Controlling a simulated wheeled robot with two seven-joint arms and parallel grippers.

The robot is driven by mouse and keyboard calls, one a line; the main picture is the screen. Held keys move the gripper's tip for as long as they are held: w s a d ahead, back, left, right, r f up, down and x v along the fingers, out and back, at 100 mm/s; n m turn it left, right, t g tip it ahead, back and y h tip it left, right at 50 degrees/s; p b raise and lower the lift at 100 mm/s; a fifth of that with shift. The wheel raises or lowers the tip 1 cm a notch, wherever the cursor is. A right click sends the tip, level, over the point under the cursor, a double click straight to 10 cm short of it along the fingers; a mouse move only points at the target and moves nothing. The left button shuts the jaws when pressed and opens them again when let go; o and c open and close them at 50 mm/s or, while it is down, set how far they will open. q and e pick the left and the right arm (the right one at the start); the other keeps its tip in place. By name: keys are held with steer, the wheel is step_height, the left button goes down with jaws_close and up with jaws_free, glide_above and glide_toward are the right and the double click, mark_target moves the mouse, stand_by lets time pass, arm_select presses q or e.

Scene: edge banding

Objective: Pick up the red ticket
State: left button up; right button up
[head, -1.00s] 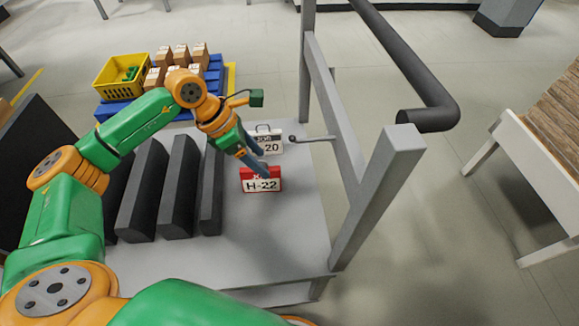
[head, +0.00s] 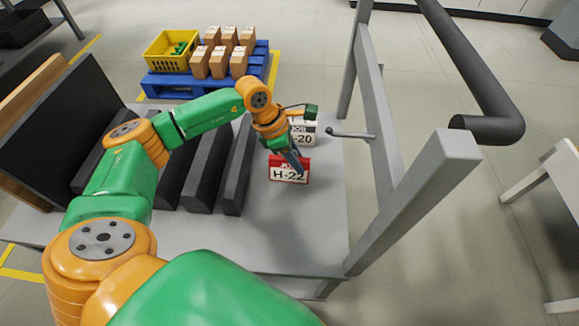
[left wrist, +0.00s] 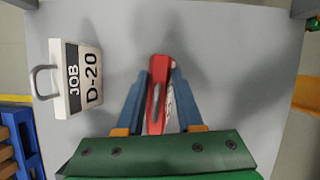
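The red ticket (head: 289,170), marked H-22, stands upright on the grey cart top. My left gripper (head: 294,162) is over it from above. In the left wrist view the ticket (left wrist: 155,95) lies between the two blue fingers (left wrist: 159,72), with its handle towards the camera. I cannot tell any clearance under the ticket. My right gripper is not in view.
A white ticket (head: 303,132) marked D-20 stands just behind; it also shows in the left wrist view (left wrist: 76,78). Dark slabs (head: 207,175) stand left of the ticket. A grey frame post (head: 415,195) rises at the right. A yellow crate (head: 173,51) and boxes sit on a blue pallet.

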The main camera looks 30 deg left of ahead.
arm_select(q)
jaws_close()
steer(key=shift+r, duration=0.1)
